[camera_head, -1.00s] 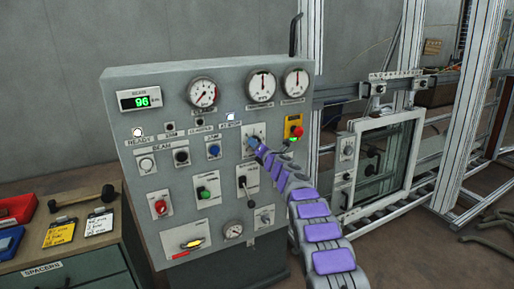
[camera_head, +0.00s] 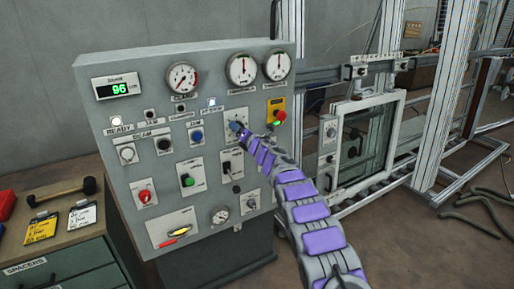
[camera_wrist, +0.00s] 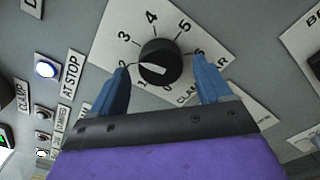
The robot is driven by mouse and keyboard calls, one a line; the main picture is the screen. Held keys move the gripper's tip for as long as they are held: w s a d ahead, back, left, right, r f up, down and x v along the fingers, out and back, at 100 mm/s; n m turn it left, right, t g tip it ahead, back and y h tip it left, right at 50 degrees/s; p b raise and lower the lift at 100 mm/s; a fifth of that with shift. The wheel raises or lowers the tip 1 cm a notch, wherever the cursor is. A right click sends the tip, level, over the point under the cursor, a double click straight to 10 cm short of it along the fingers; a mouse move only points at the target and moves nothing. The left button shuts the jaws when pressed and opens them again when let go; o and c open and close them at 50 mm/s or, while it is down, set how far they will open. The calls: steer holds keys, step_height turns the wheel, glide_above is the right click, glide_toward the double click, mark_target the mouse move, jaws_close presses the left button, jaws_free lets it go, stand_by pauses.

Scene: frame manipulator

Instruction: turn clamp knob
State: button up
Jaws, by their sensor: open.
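The clamp knob (camera_wrist: 160,62) is a round black dial on a white scale plate in the wrist view. Its white pointer mark points left, roughly between 1 and 2. My gripper (camera_wrist: 160,72) is open, with one blue finger on each side of the knob's lower half. I cannot tell whether the fingers touch it. In the head view my gripper (camera_head: 236,127) is at the upper right part of the grey control panel (camera_head: 125,188) and hides the knob.
The AT STOP lamp (camera_wrist: 47,69) is lit. A red emergency button (camera_head: 279,116) on a yellow box sits close right of my gripper. Three gauges line the panel's top. A framed window (camera_head: 370,140) stands to the right, and a cabinet (camera_head: 60,260) to the left.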

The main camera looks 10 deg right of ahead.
steer(key=v, duration=1.6)
steer(key=shift+s+d+f+b, duration=0.15)
steer(key=shift+s+f+b, duration=0.1)
steer(key=shift+b, duration=0.05)
stand_by(0.5)
